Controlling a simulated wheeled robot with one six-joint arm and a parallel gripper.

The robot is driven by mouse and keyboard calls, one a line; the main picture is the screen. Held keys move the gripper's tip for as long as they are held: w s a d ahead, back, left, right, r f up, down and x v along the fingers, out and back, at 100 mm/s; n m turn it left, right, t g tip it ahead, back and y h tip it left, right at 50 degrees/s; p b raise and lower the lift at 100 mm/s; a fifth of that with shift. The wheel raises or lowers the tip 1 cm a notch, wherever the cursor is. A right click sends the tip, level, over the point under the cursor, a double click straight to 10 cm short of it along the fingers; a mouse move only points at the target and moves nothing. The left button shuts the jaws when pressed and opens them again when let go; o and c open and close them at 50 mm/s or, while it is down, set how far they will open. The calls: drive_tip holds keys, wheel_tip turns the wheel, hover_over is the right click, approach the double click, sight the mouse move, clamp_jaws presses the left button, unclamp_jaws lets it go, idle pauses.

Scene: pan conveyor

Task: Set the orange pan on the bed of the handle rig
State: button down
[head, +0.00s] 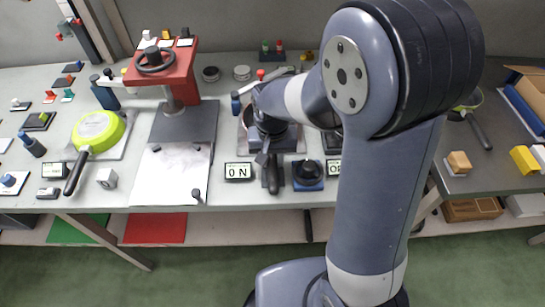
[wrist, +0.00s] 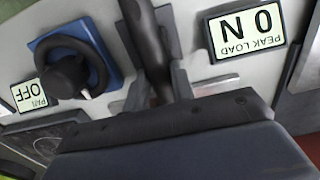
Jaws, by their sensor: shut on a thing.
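My gripper (head: 267,150) is over the middle of the bench, shut on a black pan handle (head: 272,184). In the wrist view the handle (wrist: 150,45) passes between the jaws (wrist: 158,90). My gripper and arm hide most of the pan's body, and I cannot make out its orange colour. The handle rig (head: 289,143) is a grey bed under my gripper, with a blue-tipped lever (head: 236,104) at its left. A "0 N" peak load display (head: 238,172) and a blue-based black knob (head: 307,173) stand in front. I cannot tell whether the pan touches the bed.
A lime pan (head: 97,132) sits on a plate at the left. A red press (head: 165,62) stands behind a grey plate (head: 185,125). Another lime pan's black handle (head: 478,130) shows at the right, near a wooden block (head: 459,162). Small knobs and fixtures crowd the left bench.

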drive_tip(key=c, duration=1.1)
unclamp_jaws()
drive_tip(key=shift+f, duration=0.15)
wheel_tip(320, 180, up, 11)
drive_tip(key=shift+f+p, duration=0.1)
drive_tip(key=shift+p, duration=0.3)
wheel_tip(320, 180, down, 11)
drive_tip(key=shift+r+b, duration=0.1)
drive_tip(key=shift+b, duration=0.3)
drive_tip(key=shift+r+p, duration=0.3)
drive_tip(key=shift+r, duration=0.1)
